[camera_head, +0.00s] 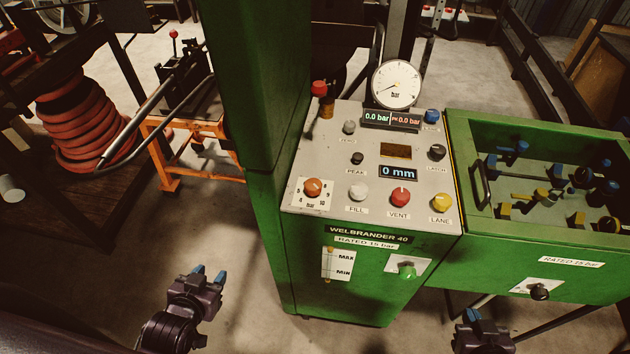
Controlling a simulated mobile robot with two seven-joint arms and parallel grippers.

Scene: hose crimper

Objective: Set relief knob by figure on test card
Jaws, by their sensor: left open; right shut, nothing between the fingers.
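A green machine has a light sloping control panel (377,165). An orange knob (313,187) sits at its lower left on a white plate with a scale of figures around it, up to 10; I cannot read its exact setting. No label names it the relief knob. I cannot make out a test card with a readable figure. My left gripper (209,274) is open and empty, low in front of the machine and left of it. My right gripper (482,315) is shut and empty, low in front, below the green side box. Neither touches the panel.
A gauge (397,84) reads low above displays (391,120) showing 0.0 bar. White FILL (359,191), red VENT (400,196) and yellow LANE (441,203) buttons line the panel. A green knob (407,270) is on the front. The side box (540,258) holds fittings. Hose coils (75,125) stand left.

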